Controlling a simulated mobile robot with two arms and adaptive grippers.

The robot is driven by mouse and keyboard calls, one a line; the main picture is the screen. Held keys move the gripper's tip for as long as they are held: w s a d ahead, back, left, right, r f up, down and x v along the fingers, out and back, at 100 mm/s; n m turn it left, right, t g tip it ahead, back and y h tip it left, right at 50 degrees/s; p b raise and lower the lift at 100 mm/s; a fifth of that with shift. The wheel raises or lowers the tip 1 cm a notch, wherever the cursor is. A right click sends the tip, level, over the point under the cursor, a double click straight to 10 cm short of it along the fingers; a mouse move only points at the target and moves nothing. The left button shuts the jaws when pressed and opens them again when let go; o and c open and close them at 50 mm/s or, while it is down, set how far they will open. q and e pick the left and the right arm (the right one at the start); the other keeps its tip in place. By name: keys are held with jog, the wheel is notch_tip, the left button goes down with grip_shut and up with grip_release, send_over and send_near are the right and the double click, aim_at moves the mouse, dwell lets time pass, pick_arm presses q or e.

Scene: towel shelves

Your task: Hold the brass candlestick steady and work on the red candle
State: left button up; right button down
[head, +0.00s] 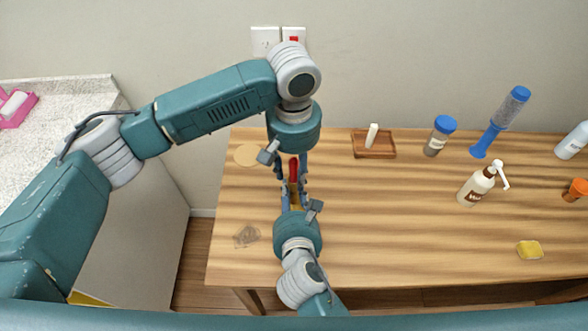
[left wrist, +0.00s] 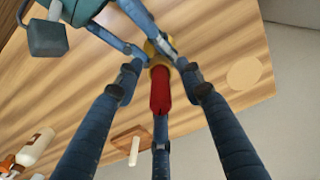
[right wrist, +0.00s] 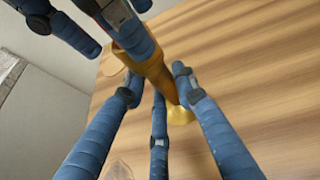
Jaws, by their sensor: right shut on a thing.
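The red candle (head: 294,168) stands in the brass candlestick (head: 295,199) near the left part of the wooden table. My left gripper (head: 291,180) is above the candle with its fingers spread around it. In the left wrist view the red candle (left wrist: 160,90) lies between those fingers, with narrow gaps at its sides, and the brass rim (left wrist: 152,47) shows beyond. My right gripper (head: 297,197) is shut on the candlestick from the near side. In the right wrist view the candlestick's stem (right wrist: 158,72) is between the fingers; left-gripper fingers hide the candle there.
A wooden tray (head: 374,152) with a white candle (head: 371,135) stands to the right. Further right are a blue-lidded jar (head: 439,135), a pump bottle (head: 478,186) and a yellow sponge (head: 529,250). A round pale disc (head: 246,155) lies left. The table's middle is clear.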

pick_arm(q)
notch_tip(320, 180, up, 12)
jog(key=shift+f, duration=0.1)
dwell(0.5)
pick_arm(e)
jog(key=c, duration=1.3)
grip_release()
